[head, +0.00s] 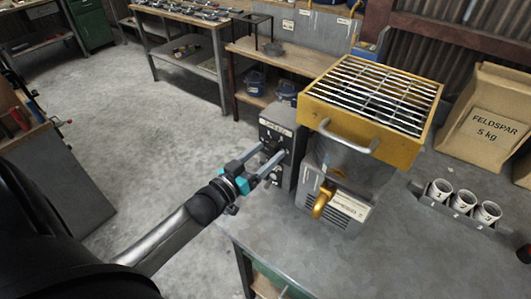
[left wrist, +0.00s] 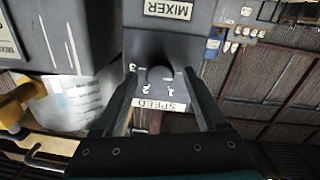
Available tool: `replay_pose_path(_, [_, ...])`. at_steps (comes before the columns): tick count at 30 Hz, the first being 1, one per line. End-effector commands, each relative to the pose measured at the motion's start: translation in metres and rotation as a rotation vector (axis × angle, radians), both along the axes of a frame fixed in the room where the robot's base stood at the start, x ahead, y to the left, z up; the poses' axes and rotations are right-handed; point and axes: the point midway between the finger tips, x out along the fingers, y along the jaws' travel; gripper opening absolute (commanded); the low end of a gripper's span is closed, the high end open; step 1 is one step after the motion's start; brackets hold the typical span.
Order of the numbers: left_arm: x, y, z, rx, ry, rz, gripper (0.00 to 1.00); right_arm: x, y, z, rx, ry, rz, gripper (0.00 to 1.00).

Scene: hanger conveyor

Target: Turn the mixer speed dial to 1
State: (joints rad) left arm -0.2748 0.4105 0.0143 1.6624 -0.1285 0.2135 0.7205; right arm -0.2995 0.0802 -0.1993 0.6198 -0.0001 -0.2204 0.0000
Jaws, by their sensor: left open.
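The mixer control box (head: 281,132) is a dark grey case beside the machine. In the left wrist view it shows upside down, with a MIXER label (left wrist: 168,9) and a SPEED label (left wrist: 160,104). The dark round speed dial (left wrist: 160,77) sits among the marks 1, 2 and 3; its pointer direction cannot be told. My left gripper (head: 272,153) is open at the face of the box. In the left wrist view its fingers (left wrist: 160,82) lie on either side of the dial; contact cannot be told. My right gripper is not in view.
The grey machine with a yellow grated hopper (head: 310,112) stands right of the box on the grey table (head: 400,255). A rack of numbered cups (head: 463,204) and a FELDSPAR bag (head: 484,120) are farther right. Shelving (head: 290,70) stands behind. Open floor lies left.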

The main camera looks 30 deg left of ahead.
Motion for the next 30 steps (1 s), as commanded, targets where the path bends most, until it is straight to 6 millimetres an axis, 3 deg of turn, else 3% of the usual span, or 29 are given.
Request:
replay_pose_path(10, [0.0027, -0.0003, 0.0001, 0.0, 0.0, 0.0, 0.73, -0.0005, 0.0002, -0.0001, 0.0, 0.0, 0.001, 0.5])
replay_pose_path(30, [0.0023, -0.0006, 0.0001, 0.0, 0.0, -0.001, 0.0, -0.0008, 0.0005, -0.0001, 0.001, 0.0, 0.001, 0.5])
